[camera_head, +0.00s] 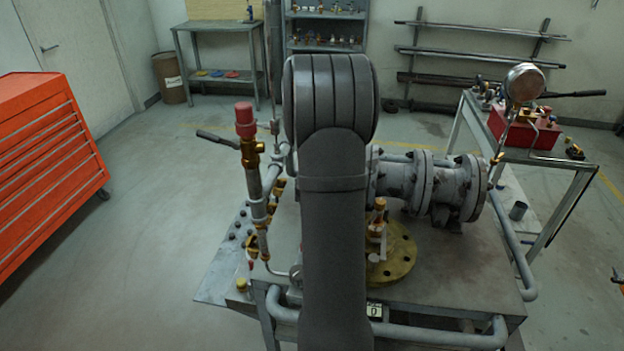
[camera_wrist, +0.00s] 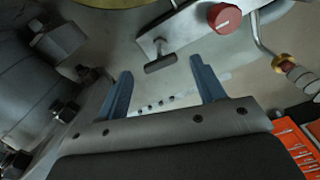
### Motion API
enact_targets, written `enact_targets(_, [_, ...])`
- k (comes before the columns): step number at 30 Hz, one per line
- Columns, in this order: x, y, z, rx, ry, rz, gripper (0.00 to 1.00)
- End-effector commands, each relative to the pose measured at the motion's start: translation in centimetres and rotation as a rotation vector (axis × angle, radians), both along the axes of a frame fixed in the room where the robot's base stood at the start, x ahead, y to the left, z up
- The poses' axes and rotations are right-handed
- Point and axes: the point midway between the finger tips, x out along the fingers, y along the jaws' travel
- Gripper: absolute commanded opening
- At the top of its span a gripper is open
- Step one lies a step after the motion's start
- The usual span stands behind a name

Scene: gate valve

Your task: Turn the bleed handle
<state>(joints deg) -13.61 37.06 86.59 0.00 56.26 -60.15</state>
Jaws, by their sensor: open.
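My gripper (camera_wrist: 161,65) shows in the wrist view with its two blue fingers spread apart and nothing held between them. A small grey T-shaped handle (camera_wrist: 160,65) lies in the picture between and just beyond the fingertips; I cannot tell the depth gap, and no contact shows. It sits at the end of a pale bar (camera_wrist: 182,30), near a round red knob (camera_wrist: 224,17). I cannot tell for sure that this T-shaped part is the bleed handle. In the head view my arm hides the middle of the valve assembly, and my gripper is hidden too.
A red-capped brass fitting (camera_head: 246,120) and a dark lever (camera_head: 215,139) stand left of my arm. Flanged grey pipe (camera_head: 425,182) lies to the right, above a brass flange (camera_head: 398,255). In the wrist view, bolted pipework (camera_wrist: 35,75) is close on the left.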

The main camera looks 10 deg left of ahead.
Motion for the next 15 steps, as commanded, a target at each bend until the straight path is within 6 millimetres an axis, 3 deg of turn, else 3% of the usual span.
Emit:
enact_targets(9, [0.0,0.0,8.0,0.001,-0.004,0.0,0.63])
enact_targets(15, [0.0,0.0,11.2,0.0,-0.002,0.0,0.63])
